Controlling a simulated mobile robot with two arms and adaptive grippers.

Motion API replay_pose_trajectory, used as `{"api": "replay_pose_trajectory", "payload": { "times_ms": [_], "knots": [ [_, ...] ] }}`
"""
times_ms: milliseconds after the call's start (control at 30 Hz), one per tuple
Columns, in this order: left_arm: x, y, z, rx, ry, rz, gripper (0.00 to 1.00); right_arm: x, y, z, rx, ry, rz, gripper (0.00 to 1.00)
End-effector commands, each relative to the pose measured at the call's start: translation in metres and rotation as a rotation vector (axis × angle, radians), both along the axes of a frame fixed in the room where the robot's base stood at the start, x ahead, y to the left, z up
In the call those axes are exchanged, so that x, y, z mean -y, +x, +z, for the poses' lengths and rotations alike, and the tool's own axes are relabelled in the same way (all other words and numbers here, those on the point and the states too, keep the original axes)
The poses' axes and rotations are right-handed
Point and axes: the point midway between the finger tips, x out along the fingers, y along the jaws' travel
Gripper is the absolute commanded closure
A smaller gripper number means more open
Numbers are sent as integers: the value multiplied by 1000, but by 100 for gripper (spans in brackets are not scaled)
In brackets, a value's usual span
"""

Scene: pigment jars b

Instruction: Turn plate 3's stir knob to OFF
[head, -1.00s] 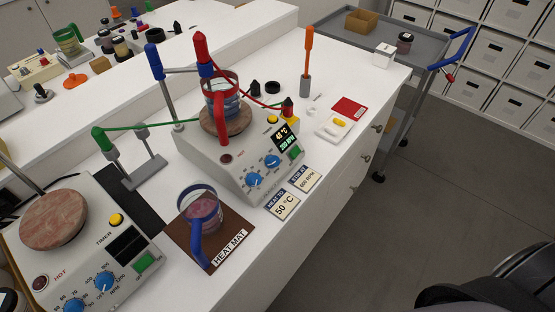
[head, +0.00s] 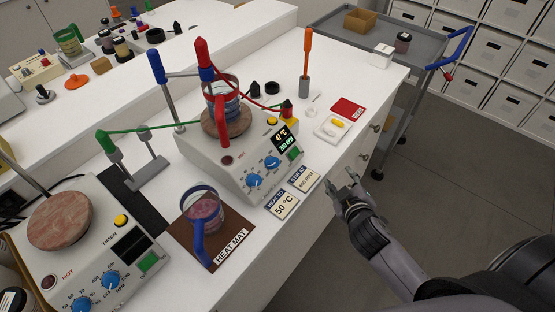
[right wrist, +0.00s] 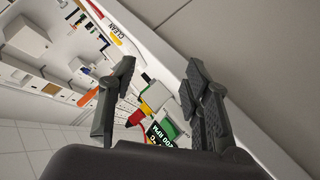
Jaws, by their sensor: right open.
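The middle hotplate (head: 205,157) has a lit display (head: 284,139) and two blue knobs on its sloped front. Its left knob (head: 255,180) and right knob (head: 272,162) both show; their exact settings are too small to read. I cannot read a plate number. In the right wrist view, the display (right wrist: 160,133) appears between the open fingers. My left gripper is not in view.
A second hotplate (head: 110,240) stands at the near left. A beaker with a blue handle (head: 203,213) sits on the brown heat mat (head: 213,252). Cards (head: 285,204) lie before the middle plate. Red and green cables cross above. The floor at right is clear.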

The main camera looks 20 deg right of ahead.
Motion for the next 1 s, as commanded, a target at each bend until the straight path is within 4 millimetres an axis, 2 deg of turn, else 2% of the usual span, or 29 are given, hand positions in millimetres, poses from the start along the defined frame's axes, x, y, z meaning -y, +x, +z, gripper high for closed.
{"api": "replay_pose_trajectory", "payload": {
  "times_ms": [33,133,200,267,300,400,500,567,633,733,800,1000],
  "knots": [
    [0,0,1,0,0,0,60,3,16,40,108,-75,58,55],
    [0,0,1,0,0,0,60,-11,39,115,323,-233,213,55],
    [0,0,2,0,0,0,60,-31,45,166,465,-355,347,55],
    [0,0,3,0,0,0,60,-54,43,204,574,-470,480,55],
    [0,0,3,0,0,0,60,-72,38,226,639,-550,573,55],
    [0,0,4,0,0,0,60,-118,17,260,756,-763,827,55],
    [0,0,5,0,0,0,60,-155,-9,266,799,-991,1084,55],
    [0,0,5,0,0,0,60,-168,-23,258,781,-1132,1234,55],
    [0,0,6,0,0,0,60,-172,-35,241,722,-1298,1393,55],
    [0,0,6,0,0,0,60,-160,-44,216,576,-1528,1577,55],
    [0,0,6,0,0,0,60,-143,-46,202,451,-1666,1666,55],
    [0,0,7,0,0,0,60,-99,-43,188,168,-1907,1757,55]
  ]
}}
